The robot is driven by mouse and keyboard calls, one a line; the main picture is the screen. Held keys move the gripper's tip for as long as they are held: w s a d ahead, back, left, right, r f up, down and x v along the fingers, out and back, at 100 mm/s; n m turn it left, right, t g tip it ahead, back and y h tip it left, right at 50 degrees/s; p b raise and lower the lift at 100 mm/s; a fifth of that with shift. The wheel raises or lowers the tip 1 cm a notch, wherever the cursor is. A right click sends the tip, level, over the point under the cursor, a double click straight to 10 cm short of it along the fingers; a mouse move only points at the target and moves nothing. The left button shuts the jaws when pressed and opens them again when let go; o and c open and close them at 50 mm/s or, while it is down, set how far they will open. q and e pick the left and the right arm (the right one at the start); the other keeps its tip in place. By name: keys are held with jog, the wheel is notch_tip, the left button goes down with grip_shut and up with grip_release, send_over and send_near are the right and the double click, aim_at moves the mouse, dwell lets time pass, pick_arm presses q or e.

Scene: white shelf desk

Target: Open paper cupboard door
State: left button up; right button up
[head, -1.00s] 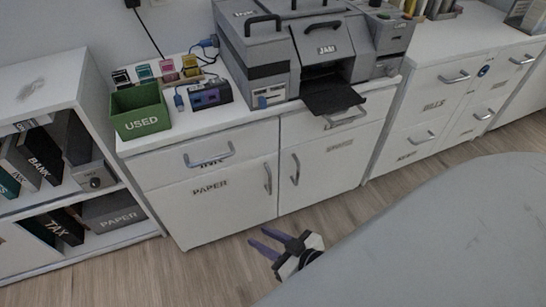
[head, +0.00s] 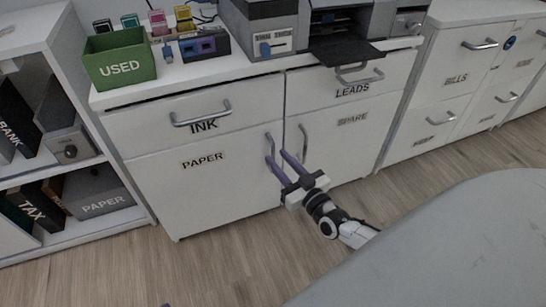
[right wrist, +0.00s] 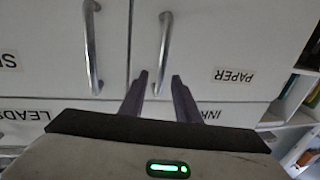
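The paper cupboard door (head: 210,195) is white, labelled PAPER, and looks shut, below the INK drawer (head: 205,122). Its metal handle (head: 270,152) stands vertical near the door's right edge. My right gripper (head: 284,165) is open, its two purple fingers pointing at this handle. In the right wrist view the paper door's handle (right wrist: 164,50) shows ahead of the gripper (right wrist: 158,90), roughly between the fingertips. Whether the fingers reach around it cannot be told. My left gripper is not clearly in view; only a tiny purple tip shows at the bottom edge.
The SPARE door (head: 350,135) with its own vertical handle (head: 302,143) adjoins on the right. The LEADS drawer (head: 350,92) is above it. An open shelf (head: 95,160) with binders stands at left. The wooden floor (head: 230,260) before the cupboard is clear.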

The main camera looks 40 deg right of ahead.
aim_at(274, 155)
jog(key=w, duration=0.2)
jog(key=shift+w+d+f+b, duration=0.1)
jog(key=shift+w+b, duration=0.2)
jog(key=shift+b, duration=0.05)
pick_arm(q)
jog(key=shift+w+d+r+t+h, duration=0.1)
jog(key=shift+d+r+t+h, duration=0.25)
jog(key=shift+r, duration=0.3)
pick_arm(e)
jog(key=shift+w, duration=0.6)
grip_shut()
